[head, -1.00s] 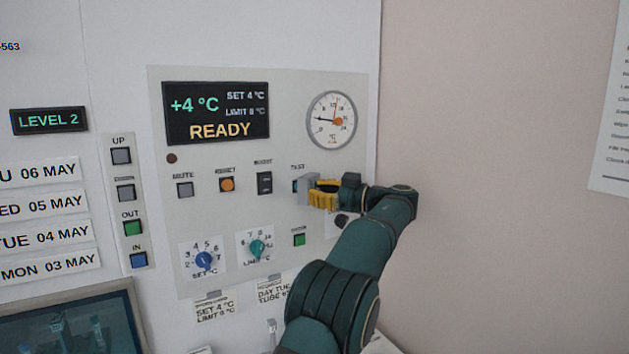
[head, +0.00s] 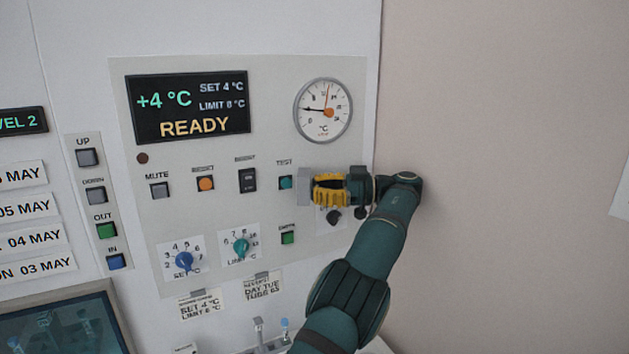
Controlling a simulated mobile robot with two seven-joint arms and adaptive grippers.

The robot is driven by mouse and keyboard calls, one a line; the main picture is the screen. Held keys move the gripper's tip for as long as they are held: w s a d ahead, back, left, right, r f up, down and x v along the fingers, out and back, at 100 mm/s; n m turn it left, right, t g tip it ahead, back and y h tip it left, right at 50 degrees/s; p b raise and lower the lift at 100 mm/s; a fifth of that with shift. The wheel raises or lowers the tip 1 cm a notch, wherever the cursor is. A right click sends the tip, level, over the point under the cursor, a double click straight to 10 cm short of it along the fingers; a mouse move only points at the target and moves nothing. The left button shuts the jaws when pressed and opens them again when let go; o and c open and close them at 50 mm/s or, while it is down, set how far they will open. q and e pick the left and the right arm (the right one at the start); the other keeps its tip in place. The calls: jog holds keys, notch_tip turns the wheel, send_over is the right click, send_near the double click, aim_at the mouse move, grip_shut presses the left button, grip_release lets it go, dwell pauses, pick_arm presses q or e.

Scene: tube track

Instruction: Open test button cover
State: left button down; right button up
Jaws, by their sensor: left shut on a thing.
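The teal test button (head: 285,183) sits under its TEST label on the light panel and shows uncovered. A grey block-like cover (head: 304,187) stands just to its right, swung out to the side. My left gripper (head: 316,189), with yellow fingers, is shut on this cover from the right. The fingers hide part of the cover, and its hinge cannot be made out. My right gripper is not in view.
Mute (head: 159,190), orange (head: 205,184) and dark rocker (head: 247,181) switches are left of the test button. A green button (head: 288,238) and dark knob (head: 333,217) are below. A gauge (head: 323,110) is above.

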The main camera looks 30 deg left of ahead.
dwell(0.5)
pick_arm(q)
jog(key=c, duration=0.9)
grip_release()
jog(key=shift+o, duration=0.2)
